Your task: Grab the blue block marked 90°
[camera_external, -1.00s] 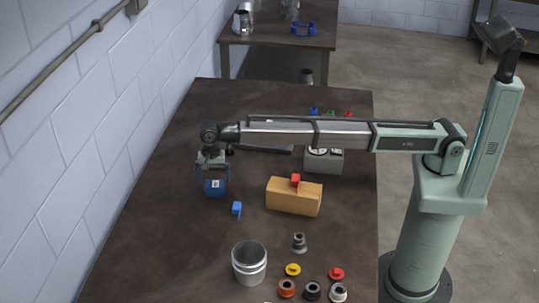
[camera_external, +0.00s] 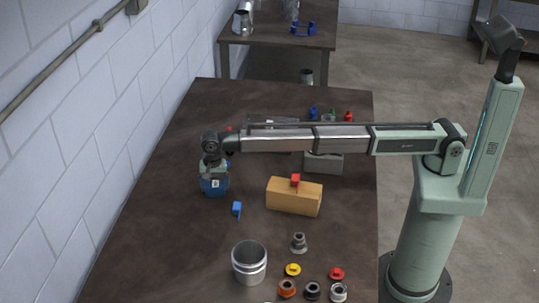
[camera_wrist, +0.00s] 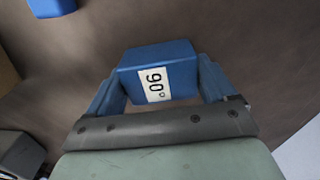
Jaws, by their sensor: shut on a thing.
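The blue block marked 90° (camera_wrist: 180,60) sits between the two blue fingers of my gripper (camera_wrist: 162,85) in the wrist view, its white label facing the camera. In the external view the blue block (camera_external: 215,187) shows at the end of my arm, with my gripper (camera_external: 214,178) around it from above. My gripper is shut on it. The block is at or close to the table top; I cannot tell whether it touches.
A small blue piece (camera_external: 237,208) lies near the block. A tan block with a red piece (camera_external: 293,199) stands to the right. A metal cup (camera_external: 249,262) and several coloured round parts (camera_external: 312,290) are at the front. The table's left side is mostly clear.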

